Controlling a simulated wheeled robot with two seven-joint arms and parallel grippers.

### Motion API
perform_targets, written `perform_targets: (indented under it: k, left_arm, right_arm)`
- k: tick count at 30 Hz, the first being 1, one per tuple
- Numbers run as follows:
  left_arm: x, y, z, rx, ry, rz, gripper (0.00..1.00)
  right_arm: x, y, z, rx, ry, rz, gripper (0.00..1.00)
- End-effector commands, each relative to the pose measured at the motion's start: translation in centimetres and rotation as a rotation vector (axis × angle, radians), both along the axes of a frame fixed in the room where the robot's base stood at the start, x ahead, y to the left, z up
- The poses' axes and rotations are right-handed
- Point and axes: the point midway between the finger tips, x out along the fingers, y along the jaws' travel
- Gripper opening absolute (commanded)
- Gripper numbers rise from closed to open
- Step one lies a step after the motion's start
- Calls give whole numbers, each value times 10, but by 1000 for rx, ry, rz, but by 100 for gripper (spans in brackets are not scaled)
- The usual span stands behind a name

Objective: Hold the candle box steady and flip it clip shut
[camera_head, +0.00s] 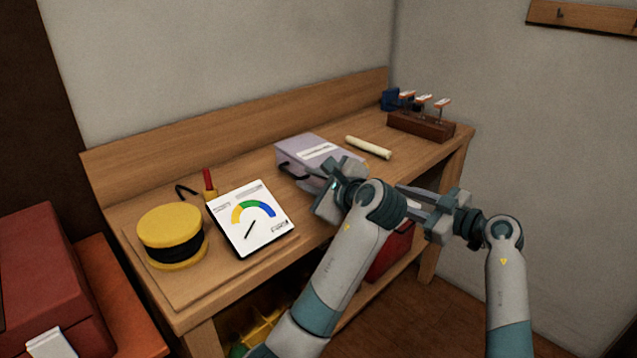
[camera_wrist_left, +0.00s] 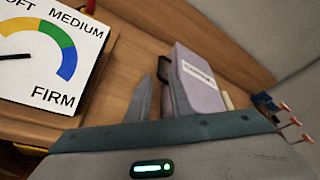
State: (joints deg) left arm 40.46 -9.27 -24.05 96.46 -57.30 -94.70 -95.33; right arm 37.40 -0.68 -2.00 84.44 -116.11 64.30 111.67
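The candle box (camera_head: 300,146) is pale lavender with a white label on top and lies on the wooden bench. It also shows in the left wrist view (camera_wrist_left: 202,94). A dark clip (camera_head: 288,172) sticks out at its front left; a dark loop shows on the box's near end in the wrist view. My left gripper (camera_head: 318,174) is just in front of the box, its two fingers apart with nothing between them. It hides part of the box's front. I cannot tell whether it touches the clip. My right gripper (camera_head: 404,198) is right of the left one, fingers apart, beyond the bench's front edge.
A gauge card (camera_head: 252,222) and a yellow round tin (camera_head: 172,232) with a dark band lie left. A cream roll (camera_head: 368,147) lies right of the box. A brown rack (camera_head: 420,126) with several tagged rods stands at the far right. A red case (camera_head: 40,262) is lower left.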

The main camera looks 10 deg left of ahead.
Motion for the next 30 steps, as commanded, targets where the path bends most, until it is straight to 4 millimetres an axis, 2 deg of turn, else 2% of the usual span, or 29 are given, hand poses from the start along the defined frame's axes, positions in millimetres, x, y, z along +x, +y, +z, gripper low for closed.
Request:
perform_targets:
  k: [6, 18, 24, 30]
  left_arm:
    - [25, 26, -11, 1, 2, 3, 20]
    - [66, 67, -29, 1, 1, 1, 20]
    - [77, 78, -34, 0, 0, 1, 20]
    - [80, 80, -35, -1, 1, 0, 20]
  right_arm:
    - [0, 0, 0, 0, 0, 0, 31]
    - [0, 0, 0, 0, 0, 0, 31]
    - [0, 0, 0, 0, 0, 0, 31]
    - [0, 0, 0, 0, 0, 0, 31]
